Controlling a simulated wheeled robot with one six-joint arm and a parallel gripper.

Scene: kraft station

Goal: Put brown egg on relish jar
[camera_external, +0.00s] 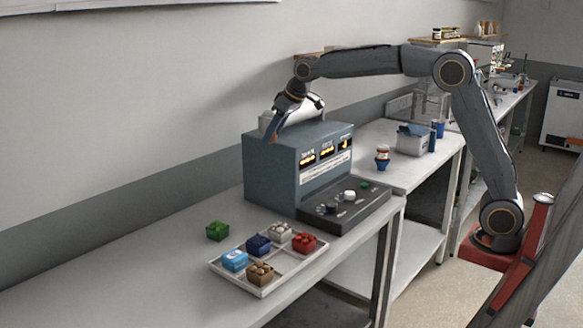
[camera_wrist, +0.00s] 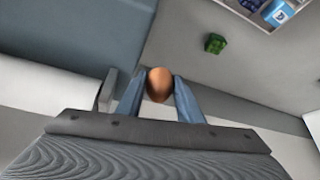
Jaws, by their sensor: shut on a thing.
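The brown egg (camera_wrist: 160,84) sits between the two blue fingers of my gripper (camera_wrist: 160,95) in the wrist view. The fingers are shut on it. In the external view my gripper (camera_external: 274,134) points down beside the left rear of the grey-blue machine; the egg cannot be made out clearly there. No jar shows in the wrist view.
The machine (camera_external: 271,166) with its control panel stands between my gripper and the right counter. A grey bin (camera_external: 411,146) stands right of the jar.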

